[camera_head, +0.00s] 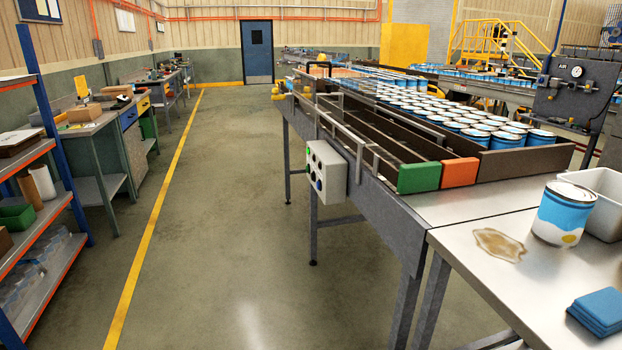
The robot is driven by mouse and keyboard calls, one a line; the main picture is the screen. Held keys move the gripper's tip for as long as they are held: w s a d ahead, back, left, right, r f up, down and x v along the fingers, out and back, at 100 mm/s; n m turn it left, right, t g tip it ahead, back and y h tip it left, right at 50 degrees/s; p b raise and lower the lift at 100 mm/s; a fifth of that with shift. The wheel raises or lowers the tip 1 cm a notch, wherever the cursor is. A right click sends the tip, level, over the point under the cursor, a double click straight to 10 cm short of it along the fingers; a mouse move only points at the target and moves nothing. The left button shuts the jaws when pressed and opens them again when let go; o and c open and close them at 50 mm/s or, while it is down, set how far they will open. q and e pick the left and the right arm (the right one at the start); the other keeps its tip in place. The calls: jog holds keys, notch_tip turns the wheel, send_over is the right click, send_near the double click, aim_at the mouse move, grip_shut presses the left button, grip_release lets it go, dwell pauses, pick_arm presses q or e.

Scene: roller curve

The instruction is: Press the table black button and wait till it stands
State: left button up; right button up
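A pale grey control box (335,176) hangs on the near left side of the conveyor table (375,205). Small buttons sit on its left face, one of them green (311,155). Dark buttons show lower on that face, but they are too small to tell which one is black. A blue and white can (562,215) rests on the steel table top (470,260) at the right, and it looks slightly tilted. Neither of my grippers is in view.
A brown spill (499,244), a blue folded cloth (600,310) and a white bin (605,190) are on the steel top. Many cans (440,112) fill the conveyor behind. A shelf rack (55,190) stands left. The floor (215,230) between is clear.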

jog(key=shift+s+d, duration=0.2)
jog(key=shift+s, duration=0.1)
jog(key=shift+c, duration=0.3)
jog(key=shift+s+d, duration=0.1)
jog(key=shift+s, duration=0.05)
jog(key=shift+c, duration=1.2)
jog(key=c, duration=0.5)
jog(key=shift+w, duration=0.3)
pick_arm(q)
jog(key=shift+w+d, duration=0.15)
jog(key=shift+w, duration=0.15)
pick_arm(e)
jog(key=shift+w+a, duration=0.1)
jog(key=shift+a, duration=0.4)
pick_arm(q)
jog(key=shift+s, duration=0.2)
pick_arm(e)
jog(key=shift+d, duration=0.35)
